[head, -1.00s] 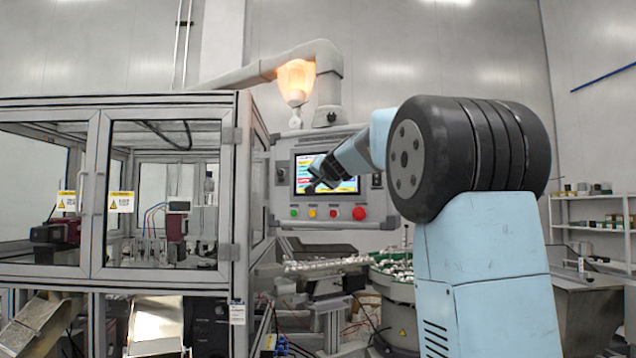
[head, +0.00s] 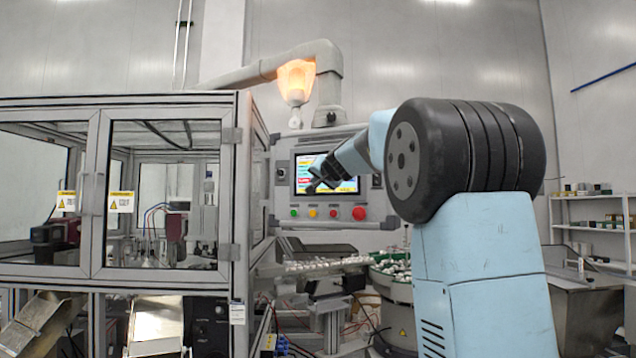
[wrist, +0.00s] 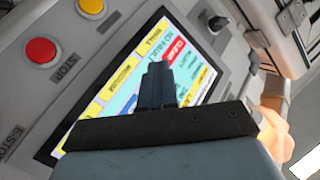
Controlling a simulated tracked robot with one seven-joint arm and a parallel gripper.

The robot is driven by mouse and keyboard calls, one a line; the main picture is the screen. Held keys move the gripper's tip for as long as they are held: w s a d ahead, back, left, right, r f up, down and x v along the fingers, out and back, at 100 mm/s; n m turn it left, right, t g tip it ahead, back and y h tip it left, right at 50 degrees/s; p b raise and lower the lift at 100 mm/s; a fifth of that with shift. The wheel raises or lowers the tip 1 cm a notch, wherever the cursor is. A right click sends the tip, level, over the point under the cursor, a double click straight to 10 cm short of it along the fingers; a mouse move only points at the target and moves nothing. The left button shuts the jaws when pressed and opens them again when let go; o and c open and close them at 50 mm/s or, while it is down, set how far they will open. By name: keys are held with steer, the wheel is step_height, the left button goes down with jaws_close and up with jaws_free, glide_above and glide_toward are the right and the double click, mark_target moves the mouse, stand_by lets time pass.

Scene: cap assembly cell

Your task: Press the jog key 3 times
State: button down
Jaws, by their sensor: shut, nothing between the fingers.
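The operator panel (head: 283,165) has a lit touchscreen (head: 342,186), with coloured keys that also show in the wrist view (wrist: 203,80). One red key (wrist: 176,49) reads CLEAR. I cannot read a jog label; fingers hide part of the screen. Below the screen sit a green button (head: 294,213), a yellow button (head: 312,213), a red button (head: 333,213) and a larger red emergency stop (head: 359,213). My gripper (head: 312,187) is shut and empty, in front of the screen's left part. In the wrist view its fingertips (wrist: 158,67) overlap the screen; contact cannot be told.
A glazed machine enclosure (head: 237,190) stands left of the panel. An orange lamp (head: 296,82) hangs above, under the support arm (head: 262,72). A bowl feeder (head: 394,290) and a parts tray (head: 325,265) lie below. A black knob (wrist: 217,23) sits beside the screen.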

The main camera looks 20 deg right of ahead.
steer(key=shift+s, duration=0.1)
steer(key=shift+s+a, duration=0.4)
steer(key=shift+s+a, duration=1.75)
steer(key=shift+s, duration=0.1)
stand_by(4.0)
steer(key=s+a+f+n+g, duration=0.2)
steer(key=s+f+g, duration=0.3)
steer(key=s+f, duration=1.3)
steer(key=s+a+f+n+g, duration=0.2)
steer(key=s+f+n+g, duration=0.3)
steer(key=s+f, duration=1.3)
steer(key=s, duration=0.6)
steer(key=shift+s+g+h, duration=0.3)
steer(key=shift+s+g, duration=0.05)
steer(key=shift+g, duration=0.05)
